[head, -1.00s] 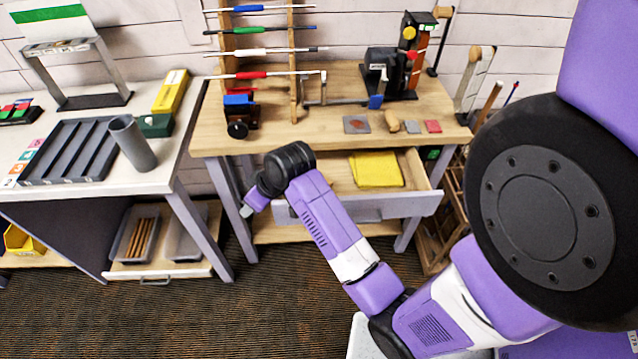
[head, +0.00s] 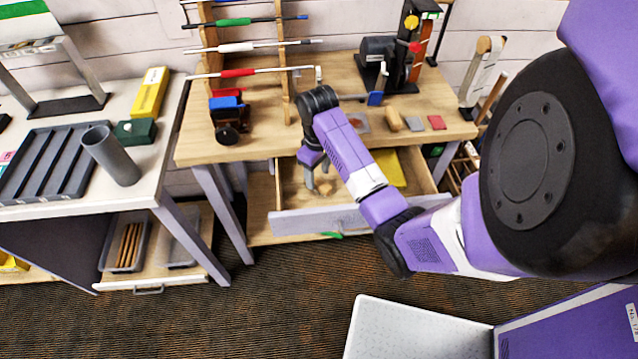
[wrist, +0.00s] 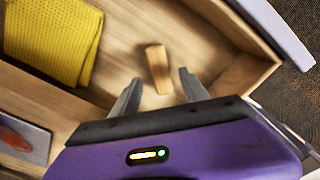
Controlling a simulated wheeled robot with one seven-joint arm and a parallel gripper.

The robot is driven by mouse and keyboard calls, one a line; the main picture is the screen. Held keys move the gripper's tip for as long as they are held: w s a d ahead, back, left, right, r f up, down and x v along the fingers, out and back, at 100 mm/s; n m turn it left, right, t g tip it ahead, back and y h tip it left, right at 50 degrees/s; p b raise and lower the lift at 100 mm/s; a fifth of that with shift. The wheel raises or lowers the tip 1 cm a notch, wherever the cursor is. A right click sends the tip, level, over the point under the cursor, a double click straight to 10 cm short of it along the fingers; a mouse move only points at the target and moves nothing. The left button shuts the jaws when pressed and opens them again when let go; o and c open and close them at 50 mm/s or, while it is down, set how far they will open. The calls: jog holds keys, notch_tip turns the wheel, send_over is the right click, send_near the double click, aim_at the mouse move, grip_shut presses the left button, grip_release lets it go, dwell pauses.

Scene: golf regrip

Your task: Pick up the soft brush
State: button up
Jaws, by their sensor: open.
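A short wooden piece (wrist: 158,68), which looks like the soft brush, lies on the floor of the open drawer (head: 290,222). In the wrist view it sits between and just beyond my gripper's (wrist: 159,77) two fingertips. Its bristles cannot be made out. In the head view it shows small and pale (head: 325,187) under the gripper (head: 317,178). My gripper is open, points down into the drawer and holds nothing.
A yellow cloth (wrist: 55,38) lies in the drawer, left of the wooden piece in the wrist view. The drawer walls are close around the gripper. The workbench top (head: 290,140) above carries a vise, club rack and small blocks.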

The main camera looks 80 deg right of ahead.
aim_at(318, 182)
jog(key=shift+s+a+f+p, duration=0.15)
jog(key=shift+f+p, duration=0.15)
jog(key=shift+f, duration=1.85)
grip_shut()
